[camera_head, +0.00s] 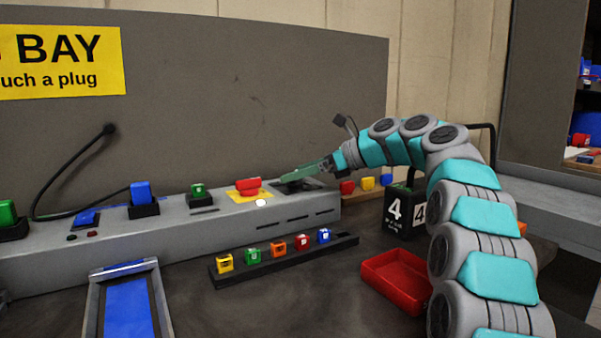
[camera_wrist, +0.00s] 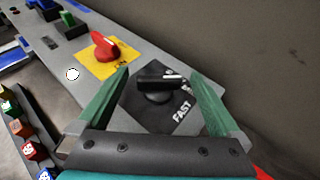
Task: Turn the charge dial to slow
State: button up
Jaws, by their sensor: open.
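The charge dial (camera_wrist: 160,82) is a black knob with a white pointer line, on a dark plate (camera_wrist: 148,112) marked FAST. Another label on the plate is partly hidden by the knob and cannot be read in full. My gripper (camera_wrist: 165,80) has green fingers and is open, with one finger on each side of the knob; I cannot tell whether either touches it. In the head view my gripper (camera_head: 285,179) reaches from the right to the right end of the grey console (camera_head: 290,212), and its fingers partly hide the dial plate (camera_head: 298,187).
A red knob (camera_head: 248,185) on a yellow plate sits just left of the dial. A white button (camera_head: 261,203) is below it. A rack of coloured cubes (camera_head: 285,258), a red tray (camera_head: 392,282) and a black number box (camera_head: 404,213) stand in front. A grey panel (camera_head: 230,90) rises behind.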

jog(key=shift+d, duration=0.1)
jog(key=shift+v, duration=3.85)
